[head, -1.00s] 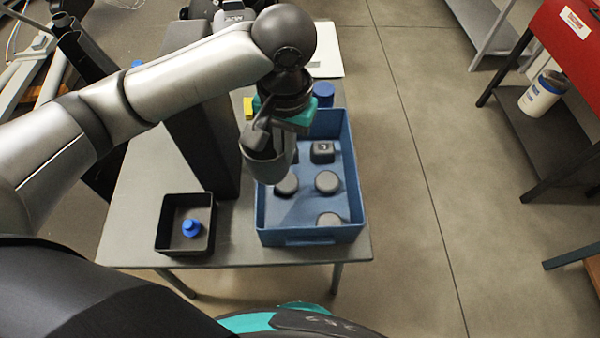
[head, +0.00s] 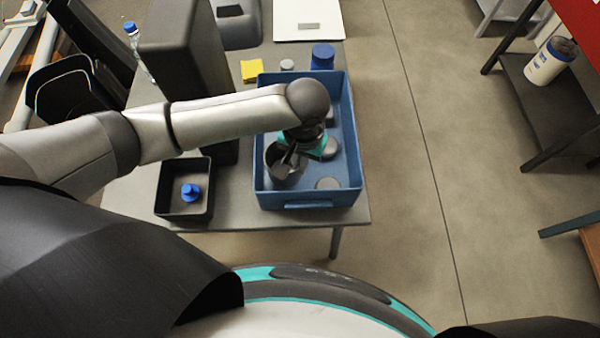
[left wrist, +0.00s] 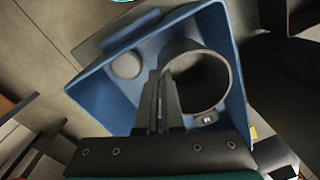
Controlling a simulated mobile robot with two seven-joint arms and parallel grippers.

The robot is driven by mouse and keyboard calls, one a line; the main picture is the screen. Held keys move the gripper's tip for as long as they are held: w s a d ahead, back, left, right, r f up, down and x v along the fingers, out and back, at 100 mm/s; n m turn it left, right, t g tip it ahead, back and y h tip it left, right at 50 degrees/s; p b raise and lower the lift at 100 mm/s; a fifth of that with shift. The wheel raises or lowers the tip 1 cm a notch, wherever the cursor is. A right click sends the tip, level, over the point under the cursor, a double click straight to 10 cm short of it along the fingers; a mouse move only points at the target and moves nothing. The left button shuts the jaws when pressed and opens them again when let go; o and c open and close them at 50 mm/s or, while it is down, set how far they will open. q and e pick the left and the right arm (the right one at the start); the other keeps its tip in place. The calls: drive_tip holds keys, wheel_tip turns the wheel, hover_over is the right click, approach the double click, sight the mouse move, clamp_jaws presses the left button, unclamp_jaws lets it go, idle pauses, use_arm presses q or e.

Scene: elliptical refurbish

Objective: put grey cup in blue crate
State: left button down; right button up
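The grey cup (head: 281,172) is inside the outline of the blue crate (head: 312,201), near its front left, in the head view. My left gripper (head: 290,155) is at the cup's rim and looks shut on its wall. In the left wrist view the cup (left wrist: 207,82) shows its round open mouth, with the gripper fingers (left wrist: 160,105) at its left side and the blue crate (left wrist: 92,92) around it. I cannot tell whether the cup touches the crate floor. My right gripper is not in view.
A tall dark box (head: 180,50), a yellow block (head: 251,70) and a blue-lidded jar (head: 322,57) stand behind.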

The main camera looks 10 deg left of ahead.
use_arm(q)
wheel_tip(320, 180, down, 5)
drive_tip(key=shift+r+b, duration=0.1)
drive_tip(key=shift+b, duration=0.55)
drive_tip(key=c, duration=1.1)
unclamp_jaws()
drive_tip(key=r+p, duration=0.1)
drive_tip(key=r, duration=0.3)
drive_tip(key=r+p, duration=0.1)
drive_tip(key=r, duration=0.3)
drive_tip(key=r+p, duration=0.1)
drive_tip(key=r, duration=0.3)
drive_tip(key=shift+d, duration=0.25)
